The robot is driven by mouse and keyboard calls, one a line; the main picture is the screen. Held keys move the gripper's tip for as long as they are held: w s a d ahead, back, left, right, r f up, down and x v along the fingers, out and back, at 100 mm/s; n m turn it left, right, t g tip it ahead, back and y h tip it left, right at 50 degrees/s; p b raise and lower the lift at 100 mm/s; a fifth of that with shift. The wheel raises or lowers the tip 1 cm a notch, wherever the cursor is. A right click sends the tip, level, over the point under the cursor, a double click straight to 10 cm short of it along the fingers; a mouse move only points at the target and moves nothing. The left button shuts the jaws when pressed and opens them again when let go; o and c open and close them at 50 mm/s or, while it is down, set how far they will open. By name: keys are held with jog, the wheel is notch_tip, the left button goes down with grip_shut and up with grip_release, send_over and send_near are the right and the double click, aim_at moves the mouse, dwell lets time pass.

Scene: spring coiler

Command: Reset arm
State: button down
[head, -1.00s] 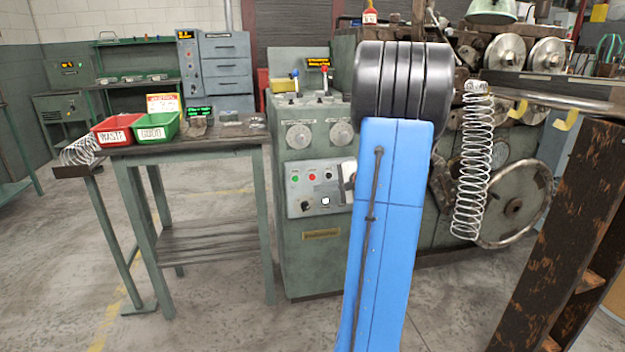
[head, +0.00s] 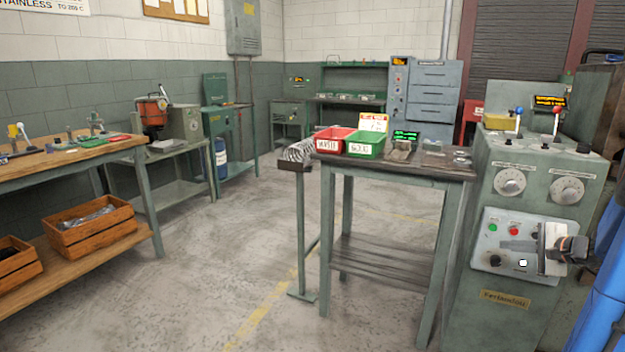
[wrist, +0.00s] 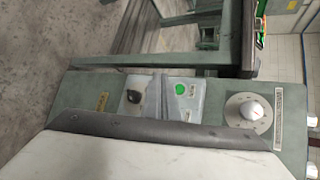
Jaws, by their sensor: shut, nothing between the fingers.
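My gripper (head: 508,245) shows at the right of the head view, in front of the control panel (head: 497,226) of the green machine (head: 500,325). Its fingers point left across the panel and are shut with nothing between them. I cannot tell whether they touch the panel. My blue arm runs along the right edge, mostly out of view. In the wrist view my gripper's pale body fills the bottom, and the grey fingers (wrist: 157,95) lie between a black knob (wrist: 133,97) and a green button (wrist: 181,90). The body hides part of the panel.
A side table (head: 400,169) left of the machine holds a red bin (head: 331,140) and a green bin (head: 366,145). A stand with a coiled spring (head: 298,151) is beside it. A workbench (head: 75,160) with wooden crates (head: 91,228) stands left. The floor between is clear.

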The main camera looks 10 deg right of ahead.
jog(key=s+a+r+n+g+y, duration=0.1)
jog(key=s+a+n+g, duration=0.3)
jog(key=a, duration=1)
jog(key=s+a+r+n+g+y, duration=0.15)
jog(key=s+a+n, duration=0.35)
jog(key=a, duration=1)
jog(key=s+a+f+n+g+h, duration=0.1)
jog(key=s+a+n+h, duration=0.1)
jog(key=s, duration=0.7)
jog(key=s+a+f+n+g+h, duration=0.1)
jog(key=s+a+n+h, duration=0.2)
jog(key=s, duration=0.7)
jog(key=shift+a+n, duration=1.2)
jog(key=shift+n, duration=1.1)
jog(key=shift+f, duration=0.1)
